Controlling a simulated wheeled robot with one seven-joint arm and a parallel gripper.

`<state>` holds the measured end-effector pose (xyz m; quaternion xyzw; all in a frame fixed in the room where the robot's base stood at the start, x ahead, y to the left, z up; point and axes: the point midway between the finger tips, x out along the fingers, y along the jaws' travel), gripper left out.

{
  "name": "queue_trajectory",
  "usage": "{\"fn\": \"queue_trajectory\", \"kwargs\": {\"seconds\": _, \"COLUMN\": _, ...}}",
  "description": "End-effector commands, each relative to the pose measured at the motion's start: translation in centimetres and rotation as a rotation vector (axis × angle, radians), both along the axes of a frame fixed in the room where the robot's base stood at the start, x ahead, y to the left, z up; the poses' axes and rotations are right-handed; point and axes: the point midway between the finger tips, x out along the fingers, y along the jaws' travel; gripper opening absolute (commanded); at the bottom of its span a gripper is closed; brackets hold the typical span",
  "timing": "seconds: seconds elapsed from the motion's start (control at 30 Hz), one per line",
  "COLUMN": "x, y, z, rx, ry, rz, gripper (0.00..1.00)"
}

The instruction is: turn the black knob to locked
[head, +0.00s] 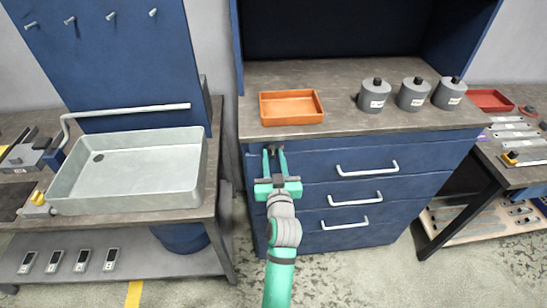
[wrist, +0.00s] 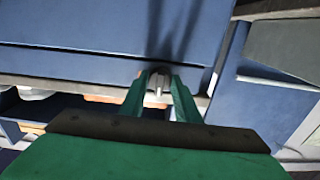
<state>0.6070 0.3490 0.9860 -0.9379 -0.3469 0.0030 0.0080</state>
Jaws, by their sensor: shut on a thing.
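My gripper (head: 273,151) is at the blue cabinet's front, just below the worktop edge and left of the top drawer's handle. In the wrist view its two green fingers (wrist: 158,78) are closed around a small dark knob (wrist: 154,75) on the blue front. A pale strip shows on or beside the knob between the fingers.
The blue drawers have pale bar handles (head: 367,169). On the worktop (head: 340,78) are an orange tray (head: 291,107) and grey canisters (head: 374,96). A metal sink basin (head: 130,170) stands left, and a bench with a red tray (head: 490,100) stands right. Floor is clear in front.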

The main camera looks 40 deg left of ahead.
Motion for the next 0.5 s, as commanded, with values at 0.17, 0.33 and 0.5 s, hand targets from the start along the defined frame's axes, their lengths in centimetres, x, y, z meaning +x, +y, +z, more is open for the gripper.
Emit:
{"fn": "queue_trajectory", "kwargs": {"seconds": 0.17, "x": 0.0, "y": -0.03, "z": 0.0, "rx": 0.049, "ry": 0.042, "rz": -0.001, "gripper": 0.07}}
{"fn": "queue_trajectory", "kwargs": {"seconds": 0.33, "x": 0.0, "y": -0.04, "z": 0.01, "rx": 0.139, "ry": 0.119, "rz": -0.001, "gripper": 0.07}}
{"fn": "queue_trajectory", "kwargs": {"seconds": 0.5, "x": -0.01, "y": -0.05, "z": 0.02, "rx": 0.257, "ry": 0.219, "rz": -0.002, "gripper": 0.07}}
